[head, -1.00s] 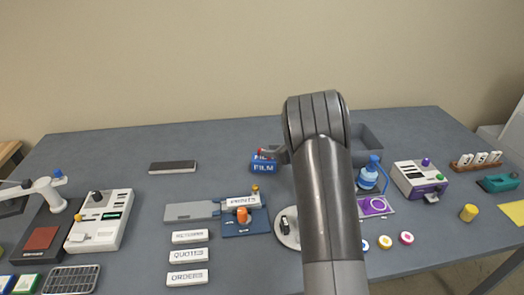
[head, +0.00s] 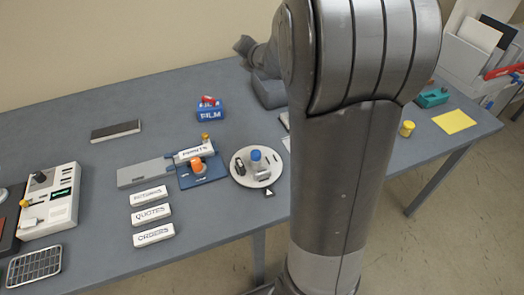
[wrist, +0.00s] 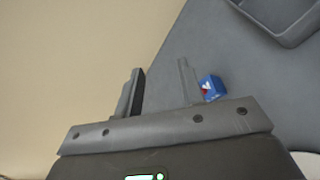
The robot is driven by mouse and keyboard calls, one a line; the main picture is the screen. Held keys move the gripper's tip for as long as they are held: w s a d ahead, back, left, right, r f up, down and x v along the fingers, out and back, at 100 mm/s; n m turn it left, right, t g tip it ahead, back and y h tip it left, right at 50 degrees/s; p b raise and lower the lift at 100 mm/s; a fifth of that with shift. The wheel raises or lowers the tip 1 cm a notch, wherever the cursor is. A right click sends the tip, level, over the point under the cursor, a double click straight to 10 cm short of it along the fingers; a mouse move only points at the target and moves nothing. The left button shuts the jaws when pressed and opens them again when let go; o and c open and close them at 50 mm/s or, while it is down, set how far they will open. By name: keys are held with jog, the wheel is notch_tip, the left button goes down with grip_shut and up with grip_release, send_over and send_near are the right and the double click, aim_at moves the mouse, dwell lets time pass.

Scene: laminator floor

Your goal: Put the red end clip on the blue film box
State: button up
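The blue film box (head: 210,114) stands on the table toward the back, with white FILM lettering on its front. The red end clip (head: 208,100) rests on top of it, looking somewhat tilted. In the wrist view the blue box (wrist: 212,86) and the red clip (wrist: 205,89) show just right of the right finger, partly hidden. My gripper (wrist: 161,70) is open with nothing between its fingers. In the head view my gripper (head: 243,45) is raised behind and right of the box, clear of it, and partly hidden by my arm.
A grey tray (wrist: 285,25) lies at the wrist view's upper right. A round white plate (head: 240,180) with small items, a blue pad (head: 215,178) and several white label blocks (head: 151,214) stand in front of the box. The table left of the box is mostly clear.

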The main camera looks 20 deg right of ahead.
jog(key=s+a+r+m+g+h, duration=0.1)
jog(key=s+r+m+g+h, duration=0.25)
jog(key=s+m, duration=1.25)
jog(key=s+a+f+m+g, duration=0.1)
jog(key=s+a+m, duration=0.1)
jog(key=s, duration=0.5)
jog(key=s+a+f+m+g+y, duration=0.1)
jog(key=s+a+f+m+g, duration=0.1)
jog(key=s+m, duration=0.3)
jog(key=s+a+f+m+g+y, duration=0.1)
jog(key=s+a+m, duration=0.3)
jog(key=s, duration=0.5)
jog(key=shift+s+a+f+g, duration=0.25)
jog(key=shift+s+g, duration=0.1)
jog(key=shift+g, duration=0.1)
